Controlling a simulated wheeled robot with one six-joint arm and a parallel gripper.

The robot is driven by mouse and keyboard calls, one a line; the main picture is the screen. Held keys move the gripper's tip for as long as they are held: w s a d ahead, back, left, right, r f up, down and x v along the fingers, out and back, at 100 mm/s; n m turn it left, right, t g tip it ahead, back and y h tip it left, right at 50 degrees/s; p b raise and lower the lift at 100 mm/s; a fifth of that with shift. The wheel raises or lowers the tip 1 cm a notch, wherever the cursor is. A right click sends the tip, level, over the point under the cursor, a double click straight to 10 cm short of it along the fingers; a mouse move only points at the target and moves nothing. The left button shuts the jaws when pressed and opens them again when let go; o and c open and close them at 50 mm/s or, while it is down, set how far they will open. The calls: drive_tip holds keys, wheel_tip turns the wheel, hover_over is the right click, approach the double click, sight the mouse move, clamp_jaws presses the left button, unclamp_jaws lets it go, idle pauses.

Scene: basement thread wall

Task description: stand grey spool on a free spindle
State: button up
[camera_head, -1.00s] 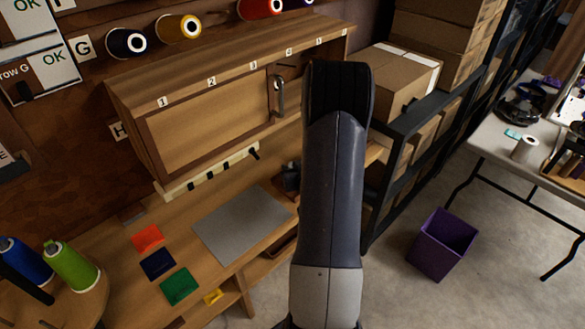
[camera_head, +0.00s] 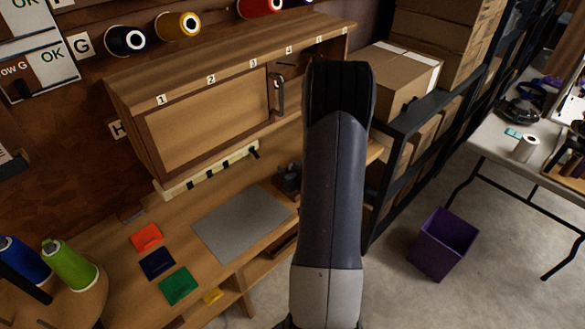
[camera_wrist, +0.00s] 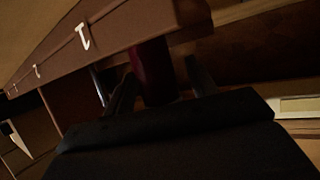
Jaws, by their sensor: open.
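I cannot make out a grey spool for certain in either view. In the wrist view my gripper (camera_wrist: 160,88) is open, with one dark finger on each side of a dark reddish upright cylinder (camera_wrist: 152,72) under a wooden edge. The picture is too dim to tell whether this is a spool or whether the fingers touch it. In the head view my arm hides the gripper. A blue spool (camera_head: 22,260) and a green spool (camera_head: 68,264) stand on a round wooden board (camera_head: 75,310) at lower left; I cannot tell whether it has a free spindle.
A wooden cabinet (camera_head: 205,125) with numbered positions hangs over the bench, its front partly open at right. A grey mat (camera_head: 242,222) and coloured patches lie on the bench. Wall spools (camera_head: 178,25) are above. Boxes, a purple bin (camera_head: 442,243) and a table (camera_head: 490,140) are right.

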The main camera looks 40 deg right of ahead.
drive_tip(key=v, duration=1)
drive_tip(key=shift+s+b, duration=0.2)
drive_tip(key=shift+b, duration=0.15)
drive_tip(key=shift+w, duration=0.1)
drive_tip(key=p+x, duration=0.1)
drive_tip(key=x, duration=0.9)
drive_tip(key=shift+w+f, duration=0.1)
drive_tip(key=shift+w, duration=0.25)
drive_tip(key=shift+s+r, duration=0.1)
drive_tip(key=shift+r, duration=0.25)
drive_tip(key=shift+f, duration=0.15)
